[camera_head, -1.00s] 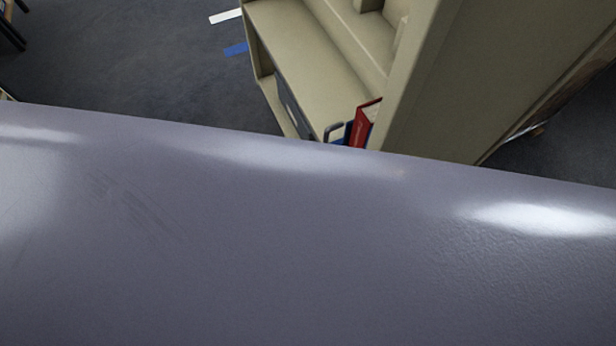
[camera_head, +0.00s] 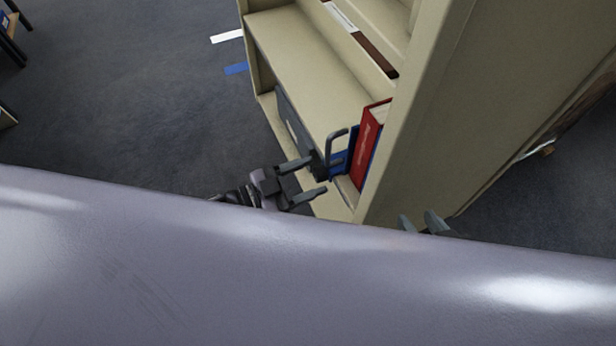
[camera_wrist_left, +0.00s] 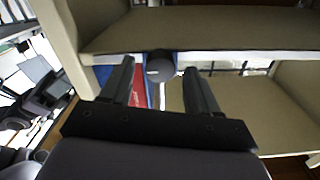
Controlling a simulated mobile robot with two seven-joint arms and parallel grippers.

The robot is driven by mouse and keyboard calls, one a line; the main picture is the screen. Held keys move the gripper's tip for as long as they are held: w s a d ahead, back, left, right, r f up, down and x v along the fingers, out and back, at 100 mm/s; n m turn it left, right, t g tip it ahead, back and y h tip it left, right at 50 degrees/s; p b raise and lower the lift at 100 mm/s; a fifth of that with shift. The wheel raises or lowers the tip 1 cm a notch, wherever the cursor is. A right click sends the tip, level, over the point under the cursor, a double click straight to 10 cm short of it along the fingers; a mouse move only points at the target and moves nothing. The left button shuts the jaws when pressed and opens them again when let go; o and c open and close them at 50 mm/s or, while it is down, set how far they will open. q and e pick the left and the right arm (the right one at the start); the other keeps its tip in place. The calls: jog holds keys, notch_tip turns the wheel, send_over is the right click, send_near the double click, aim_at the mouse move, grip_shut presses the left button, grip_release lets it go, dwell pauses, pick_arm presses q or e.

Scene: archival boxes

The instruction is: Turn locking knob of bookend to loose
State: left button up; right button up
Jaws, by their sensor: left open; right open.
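The bookend (camera_head: 334,140) is a dark bent piece standing on the shelf beside the books. Its round dark locking knob (camera_head: 321,166) faces my left gripper (camera_head: 314,176). That gripper is open, with its fingertips close to the knob. In the left wrist view, the knob (camera_wrist_left: 160,66) shows between the two open fingers of the left gripper (camera_wrist_left: 159,64), near their tips. I cannot tell whether they touch it. Only the fingertips of my right gripper (camera_head: 421,222) show, in front of the shelf's side panel; it is open and empty.
A red book (camera_head: 368,146) and a blue book (camera_head: 342,162) stand between the bookend and the beige shelf unit's side panel (camera_head: 412,120). Dark carpet (camera_head: 130,100) lies open at left.

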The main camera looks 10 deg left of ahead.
pick_arm(q)
jog(key=shift+w+d, duration=0.1)
jog(key=shift+d, duration=0.05)
jog(key=c, duration=1)
jog(key=shift+c, duration=0.2)
